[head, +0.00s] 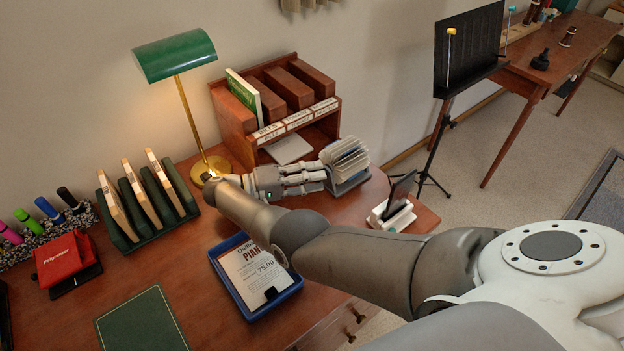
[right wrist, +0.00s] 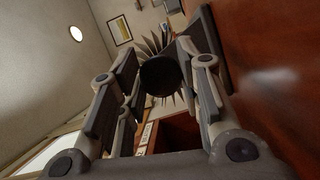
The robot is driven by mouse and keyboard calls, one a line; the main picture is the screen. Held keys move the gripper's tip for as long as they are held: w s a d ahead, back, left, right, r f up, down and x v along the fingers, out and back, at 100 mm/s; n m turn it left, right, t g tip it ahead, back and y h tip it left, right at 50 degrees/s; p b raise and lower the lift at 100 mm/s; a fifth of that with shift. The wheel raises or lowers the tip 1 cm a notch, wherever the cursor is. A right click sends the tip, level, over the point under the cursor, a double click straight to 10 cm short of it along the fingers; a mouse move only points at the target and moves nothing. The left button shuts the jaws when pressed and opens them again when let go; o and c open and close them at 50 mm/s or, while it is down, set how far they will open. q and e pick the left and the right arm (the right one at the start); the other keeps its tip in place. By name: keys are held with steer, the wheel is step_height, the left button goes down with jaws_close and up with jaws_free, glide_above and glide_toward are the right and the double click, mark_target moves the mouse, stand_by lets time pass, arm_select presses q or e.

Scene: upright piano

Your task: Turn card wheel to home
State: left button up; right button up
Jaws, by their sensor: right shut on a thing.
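The card wheel (head: 346,156), a rotary file with fanned pale cards, stands at the back right of the wooden desk, right of the wooden organiser. My right gripper (head: 312,177) reaches it from its left side. In the right wrist view the fanned cards (right wrist: 150,46) spread behind a round dark knob (right wrist: 160,76). The fingers (right wrist: 158,68) are on both sides of this knob and shut on it. Which card faces front cannot be read. My left gripper is not in view.
A wooden organiser (head: 233,118) and a green-shaded lamp (head: 175,57) stand behind my arm. A blue tray (head: 282,292) lies under my forearm. A small device on a white stand (head: 391,217) is right of the wheel. A green rack (head: 118,230) stands left.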

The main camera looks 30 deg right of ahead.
steer(key=shift+n+h+b, duration=0.4)
steer(key=shift+n+b, duration=0.1)
steer(key=shift+n, duration=0.3)
steer(key=o, duration=1)
